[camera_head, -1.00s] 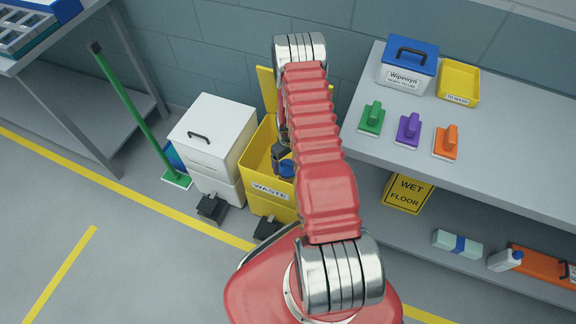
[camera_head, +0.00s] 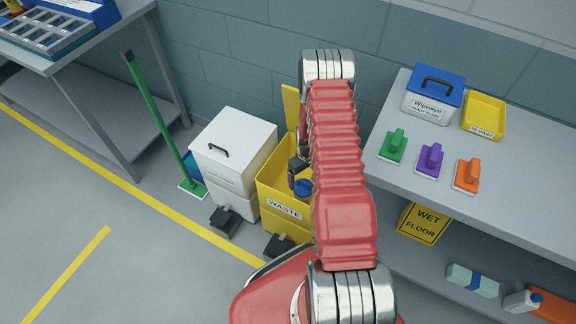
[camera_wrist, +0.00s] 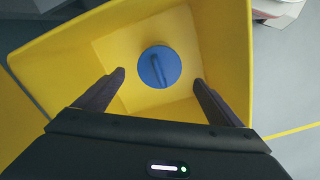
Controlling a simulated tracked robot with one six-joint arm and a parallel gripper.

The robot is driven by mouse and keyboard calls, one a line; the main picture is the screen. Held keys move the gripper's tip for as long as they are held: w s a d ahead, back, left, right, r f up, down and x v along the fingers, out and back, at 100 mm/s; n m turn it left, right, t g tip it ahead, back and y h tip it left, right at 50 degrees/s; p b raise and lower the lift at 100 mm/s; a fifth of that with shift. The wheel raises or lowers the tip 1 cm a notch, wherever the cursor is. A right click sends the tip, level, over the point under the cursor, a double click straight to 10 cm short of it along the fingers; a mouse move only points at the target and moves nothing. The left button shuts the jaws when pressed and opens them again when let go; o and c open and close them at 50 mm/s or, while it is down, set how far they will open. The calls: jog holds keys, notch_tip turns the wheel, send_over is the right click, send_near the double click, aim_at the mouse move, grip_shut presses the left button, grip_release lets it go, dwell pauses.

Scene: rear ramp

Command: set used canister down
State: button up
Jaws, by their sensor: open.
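The used canister (camera_wrist: 159,66) shows from above in the wrist view as a round blue top with a raised bar across it. It stands inside the yellow waste bin (camera_wrist: 50,60), apart from the walls, seemingly on the bin's floor. In the head view its blue top (camera_head: 303,187) shows in the bin (camera_head: 284,220), labelled WASTE, partly hidden by my arm. My gripper (camera_wrist: 159,78) is open, with one finger to each side of the canister and clear space between. In the head view my gripper (camera_head: 297,172) is at the bin's mouth, partly hidden.
A white lidded bin (camera_head: 234,150) stands left of the waste bin, with a green-handled broom (camera_head: 155,120) beyond it. A grey shelf unit (camera_head: 500,215) on the right holds a blue-lidded wipes box (camera_head: 432,95), a yellow tray (camera_head: 484,115) and coloured brushes (camera_head: 430,160).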

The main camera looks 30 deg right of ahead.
jog(key=w+a+r+t, duration=0.1)
jog(key=a+r, duration=0.3)
jog(key=r, duration=0.8)
jog(key=w+a+r+t, duration=0.1)
jog(key=a+r, duration=0.3)
jog(key=r, duration=0.8)
jog(key=w+a+r, duration=0.1)
jog(key=a+r, duration=0.3)
jog(key=r, duration=0.8)
jog(key=s+a+r+t, duration=0.1)
jog(key=s+a+r, duration=0.3)
jog(key=r, duration=0.3)
jog(key=s+a+r+t, duration=0.1)
jog(key=s+a+r, duration=0.25)
jog(key=r, duration=0.25)
jog(key=s+a+r, duration=0.3)
jog(key=s, duration=0.4)
jog(key=s+a+r+t, duration=0.1)
jog(key=s+a+r, duration=0.2)
jog(key=s, duration=0.5)
jog(key=shift+s+a+r+m+t, duration=0.25)
jog(key=shift+a+r+m+t, duration=0.05)
jog(key=shift+r, duration=0.25)
jog(key=shift+c, duration=0.5)
